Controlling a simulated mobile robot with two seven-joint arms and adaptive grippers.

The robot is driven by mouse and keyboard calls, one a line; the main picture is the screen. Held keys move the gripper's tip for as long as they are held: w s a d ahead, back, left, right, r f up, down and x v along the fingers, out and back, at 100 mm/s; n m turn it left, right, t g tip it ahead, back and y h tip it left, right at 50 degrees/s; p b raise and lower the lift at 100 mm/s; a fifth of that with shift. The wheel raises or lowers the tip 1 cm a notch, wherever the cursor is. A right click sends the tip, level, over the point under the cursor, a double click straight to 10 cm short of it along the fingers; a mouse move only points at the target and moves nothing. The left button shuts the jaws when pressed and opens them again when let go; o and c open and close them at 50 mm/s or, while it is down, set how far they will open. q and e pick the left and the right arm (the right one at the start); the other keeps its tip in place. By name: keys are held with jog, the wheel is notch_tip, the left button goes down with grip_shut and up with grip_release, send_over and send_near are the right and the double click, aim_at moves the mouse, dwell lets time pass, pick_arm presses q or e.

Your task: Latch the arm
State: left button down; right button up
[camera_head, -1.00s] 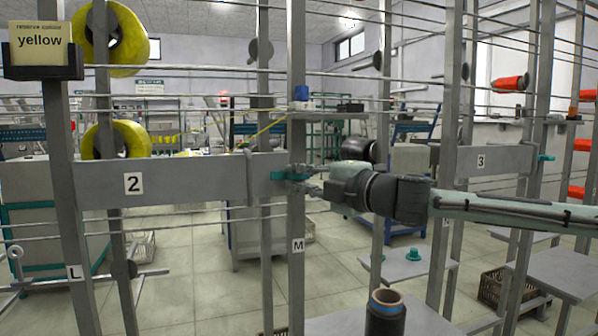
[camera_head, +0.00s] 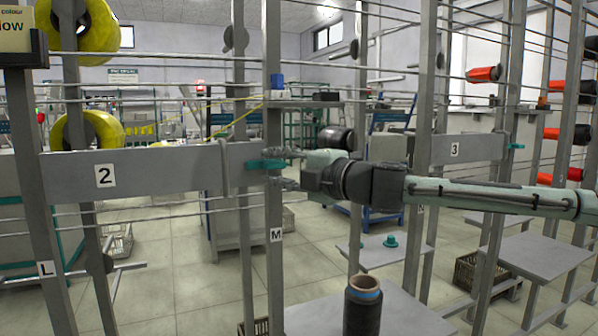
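The grey swing arm marked 2 (camera_head: 150,172) spans from the left post marked L (camera_head: 42,215) to the post marked M (camera_head: 274,215). A teal latch piece (camera_head: 262,165) sits at the arm's right end, against post M. My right gripper (camera_head: 282,167) comes in from the right at that post, with its fingers above and below the teal piece's level. The fingers are apart; I cannot tell whether they touch the teal piece. My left gripper is not in view.
A dark bobbin with a blue band (camera_head: 363,300) stands on a grey shelf (camera_head: 315,318) at the front. Another arm marked 3 (camera_head: 465,148) is at the right. Horizontal wires, posts and yellow spools (camera_head: 90,130) fill the left. Open tiled floor lies behind.

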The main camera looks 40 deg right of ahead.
jog(key=s+d, duration=0.2)
jog(key=s, duration=0.9)
jog(key=shift+s, duration=0.3)
dwell(0.3)
